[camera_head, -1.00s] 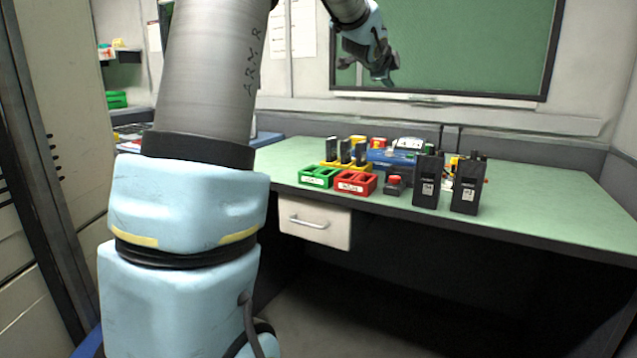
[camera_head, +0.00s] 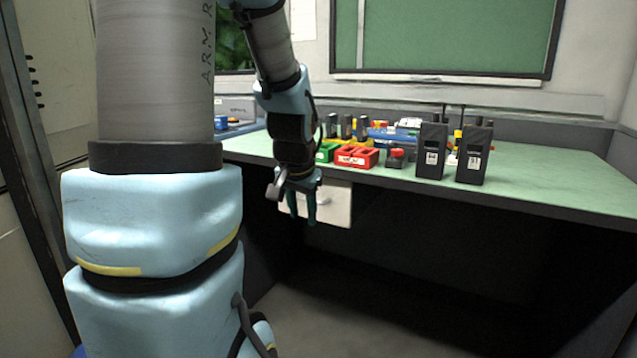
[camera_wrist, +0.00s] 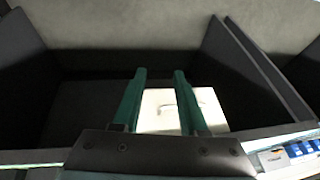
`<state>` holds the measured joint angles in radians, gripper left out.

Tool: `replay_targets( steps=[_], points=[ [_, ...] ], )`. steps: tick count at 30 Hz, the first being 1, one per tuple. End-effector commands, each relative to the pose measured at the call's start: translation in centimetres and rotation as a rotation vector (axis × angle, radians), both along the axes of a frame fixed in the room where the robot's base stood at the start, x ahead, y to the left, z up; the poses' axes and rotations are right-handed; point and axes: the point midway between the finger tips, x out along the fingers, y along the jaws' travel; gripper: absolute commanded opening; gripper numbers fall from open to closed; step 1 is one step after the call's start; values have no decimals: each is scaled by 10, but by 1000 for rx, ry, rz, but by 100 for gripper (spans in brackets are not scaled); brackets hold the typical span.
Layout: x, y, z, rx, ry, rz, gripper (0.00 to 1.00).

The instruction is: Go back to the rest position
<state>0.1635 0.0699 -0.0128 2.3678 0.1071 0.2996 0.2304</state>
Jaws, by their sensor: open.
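My gripper (camera_head: 302,212) hangs pointing down in front of the desk's front edge, before the white drawer (camera_head: 335,208). Its two green fingers are apart with nothing between them. In the wrist view my gripper (camera_wrist: 155,75) also shows open and empty, with the white drawer front (camera_wrist: 165,112) and its handle behind the fingers. The fingers hide part of the drawer in the head view. I cannot tell how far the fingertips are from the drawer.
The green desk (camera_head: 560,190) holds two black radios (camera_head: 431,150) (camera_head: 474,153), a red tray (camera_head: 356,156), a green tray (camera_head: 325,152) and a red-topped button box (camera_head: 396,158). Dark open space lies under the desk. A green board (camera_head: 450,40) hangs behind.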

Motion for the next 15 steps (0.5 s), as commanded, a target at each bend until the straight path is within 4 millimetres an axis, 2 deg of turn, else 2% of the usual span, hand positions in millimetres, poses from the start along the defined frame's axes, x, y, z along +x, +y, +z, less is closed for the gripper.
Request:
replay_targets(
  steps=[1, 3, 12, 15],
  points=[
    [-16, 7, -15, -15, 41, 55, 42],
    [-37, 14, -29, -32, 94, 127, 42],
    [-115, 34, -73, -86, 280, 395, 42],
    [-113, 33, -49, -87, 277, 394, 42]
  ],
)
